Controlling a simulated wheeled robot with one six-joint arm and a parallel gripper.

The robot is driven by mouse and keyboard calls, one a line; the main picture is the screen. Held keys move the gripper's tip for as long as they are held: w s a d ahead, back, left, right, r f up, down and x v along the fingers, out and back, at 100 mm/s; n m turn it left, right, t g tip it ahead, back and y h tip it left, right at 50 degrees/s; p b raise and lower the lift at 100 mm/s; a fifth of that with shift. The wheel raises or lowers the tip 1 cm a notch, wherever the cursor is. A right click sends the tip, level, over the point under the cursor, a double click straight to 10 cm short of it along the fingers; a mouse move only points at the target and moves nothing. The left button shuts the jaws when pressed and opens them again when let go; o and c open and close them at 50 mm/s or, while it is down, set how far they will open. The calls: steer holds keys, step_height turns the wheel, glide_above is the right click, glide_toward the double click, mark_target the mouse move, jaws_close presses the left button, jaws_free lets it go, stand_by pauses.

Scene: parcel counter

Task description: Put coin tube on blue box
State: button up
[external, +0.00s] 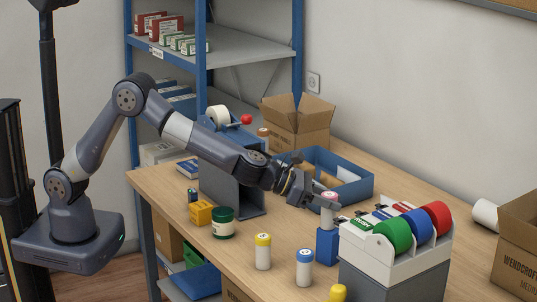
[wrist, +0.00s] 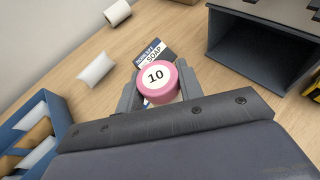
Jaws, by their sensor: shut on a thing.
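My gripper (external: 318,199) is shut on a white coin tube (external: 328,212) with a pink cap, held upright. In the wrist view the cap of this coin tube (wrist: 157,77) reads "10" and sits between the fingers of my gripper (wrist: 158,90). The blue box (external: 327,246) stands on the counter directly below the tube in the external view. The tube's lower end is at or just above its top; I cannot tell if they touch. In the wrist view a dark blue and white box marked SOAP (wrist: 152,53) shows behind the tube, partly hidden.
A yellow-capped tube (external: 263,252) and a blue-capped tube (external: 304,268) stand to the left of the blue box. A tape dispenser rack (external: 385,262) stands close on its right. A blue tray (external: 356,190) and an open carton (external: 297,130) lie behind.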

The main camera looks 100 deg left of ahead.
steer(key=o, duration=1.1)
steer(key=shift+f, duration=0.1)
steer(key=shift+o, duration=0.2)
steer(key=shift+r, duration=0.25)
steer(key=shift+s, duration=0.25)
steer(key=b+v, duration=0.2)
steer(key=v, duration=0.9)
steer(key=shift+s, duration=0.3)
steer(key=shift+r, duration=0.15)
